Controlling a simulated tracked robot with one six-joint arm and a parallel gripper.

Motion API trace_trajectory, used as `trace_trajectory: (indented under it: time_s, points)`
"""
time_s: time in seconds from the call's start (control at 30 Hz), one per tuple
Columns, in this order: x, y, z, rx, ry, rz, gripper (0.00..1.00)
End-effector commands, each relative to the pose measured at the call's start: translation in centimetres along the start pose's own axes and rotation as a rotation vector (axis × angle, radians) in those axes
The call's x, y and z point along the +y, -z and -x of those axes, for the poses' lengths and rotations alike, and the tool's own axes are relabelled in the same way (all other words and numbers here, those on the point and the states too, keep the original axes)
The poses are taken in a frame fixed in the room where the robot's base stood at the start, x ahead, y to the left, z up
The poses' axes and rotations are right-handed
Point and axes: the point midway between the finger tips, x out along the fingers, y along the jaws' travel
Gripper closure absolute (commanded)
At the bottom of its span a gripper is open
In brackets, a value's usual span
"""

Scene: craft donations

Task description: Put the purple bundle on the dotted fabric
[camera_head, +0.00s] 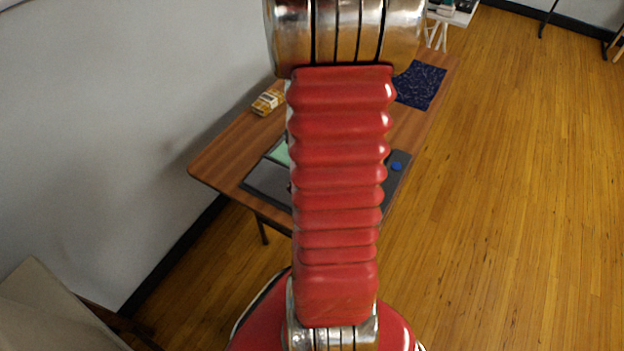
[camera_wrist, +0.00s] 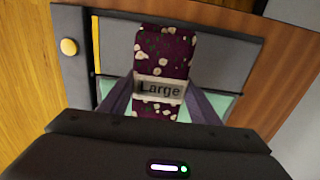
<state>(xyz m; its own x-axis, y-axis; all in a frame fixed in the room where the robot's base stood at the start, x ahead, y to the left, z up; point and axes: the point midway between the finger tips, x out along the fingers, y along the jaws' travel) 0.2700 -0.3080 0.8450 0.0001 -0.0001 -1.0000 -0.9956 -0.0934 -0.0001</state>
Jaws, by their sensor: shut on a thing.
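The purple bundle (camera_wrist: 165,50) has pale spots and a band marked "Large". My gripper (camera_wrist: 159,97) is shut on it, with one finger on each side. In the wrist view, the bundle appears in front of a grey sectioned tray; its height above the tray is hard to tell. In the head view, my red arm hides the gripper and the bundle. The dotted fabric (camera_head: 420,86) is a dark blue piece lying flat at the table's far right end, partly covered by my arm in that view.
A yellow bundle (camera_head: 268,102) sits near the wall. Another table with items stands beyond.

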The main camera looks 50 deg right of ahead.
Motion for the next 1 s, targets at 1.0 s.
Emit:
trace_trajectory:
  time_s: [1.0]
  points:
    - [0.0, 0.0, 5.0, 0.0, 0.0, 0.0, 0.73]
